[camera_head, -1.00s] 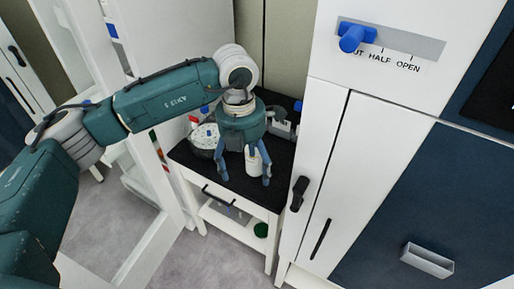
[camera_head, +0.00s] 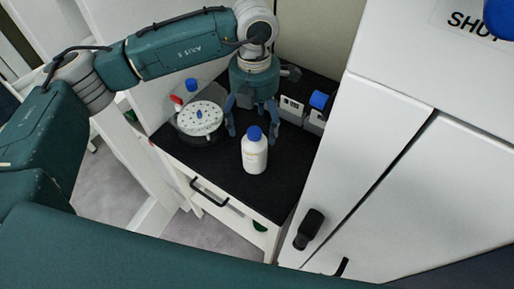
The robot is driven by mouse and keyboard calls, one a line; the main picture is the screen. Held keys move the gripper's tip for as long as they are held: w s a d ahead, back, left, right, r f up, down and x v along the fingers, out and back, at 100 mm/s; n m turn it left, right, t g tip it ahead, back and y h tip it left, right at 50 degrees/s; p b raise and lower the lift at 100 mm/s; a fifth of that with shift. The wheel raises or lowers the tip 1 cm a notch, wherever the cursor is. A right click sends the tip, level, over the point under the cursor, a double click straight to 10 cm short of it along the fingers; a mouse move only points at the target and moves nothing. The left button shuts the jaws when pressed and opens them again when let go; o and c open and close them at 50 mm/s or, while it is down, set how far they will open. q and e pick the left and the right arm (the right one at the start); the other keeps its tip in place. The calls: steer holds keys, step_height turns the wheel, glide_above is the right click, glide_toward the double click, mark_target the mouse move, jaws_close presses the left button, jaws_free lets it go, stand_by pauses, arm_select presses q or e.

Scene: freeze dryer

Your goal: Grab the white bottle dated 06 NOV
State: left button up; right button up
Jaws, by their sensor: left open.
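A white bottle (camera_head: 255,155) with a blue cap stands upright on the black top of a small cart. Its label print is too small to read, so I cannot tell its date. My left gripper (camera_head: 266,128) points down over the cart, open, with its fingers spread behind and beside the bottle's cap. It holds nothing, and I cannot tell whether a finger touches the bottle. My right gripper is not in view.
A round white rack (camera_head: 200,119) with holes stands left on the black cart top (camera_head: 210,158). Small boxes (camera_head: 291,108), one with a blue cap (camera_head: 321,99), stand at the back right. A white cabinet (camera_head: 385,130) with a black handle (camera_head: 309,228) closes off the right side.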

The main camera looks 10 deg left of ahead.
mark_target(255, 132)
arm_select(q)
steer(key=shift+w+f, duration=0.15)
steer(key=shift+f, duration=0.45)
steer(key=f, duration=0.3)
steer(key=f+p, duration=0.1)
steer(key=shift+w+f, duration=0.2)
steer(key=shift+w, duration=0.15)
steer(key=shift+s+f, duration=0.2)
steer(key=shift+f, duration=0.4)
steer(key=shift+a+f+p, duration=0.1)
steer(key=shift+f+p, duration=0.2)
steer(key=shift+p, duration=0.15)
step_height(255, 132, down, 4)
steer(key=shift+a+r+p, duration=0.1)
steer(key=shift+p, duration=0.85)
steer(key=shift+f, duration=0.45)
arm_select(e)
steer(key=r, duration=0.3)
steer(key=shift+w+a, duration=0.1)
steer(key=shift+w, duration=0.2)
arm_select(q)
steer(key=shift+c, duration=0.2)
steer(key=shift+r, duration=0.1)
steer(key=c, duration=1.7)
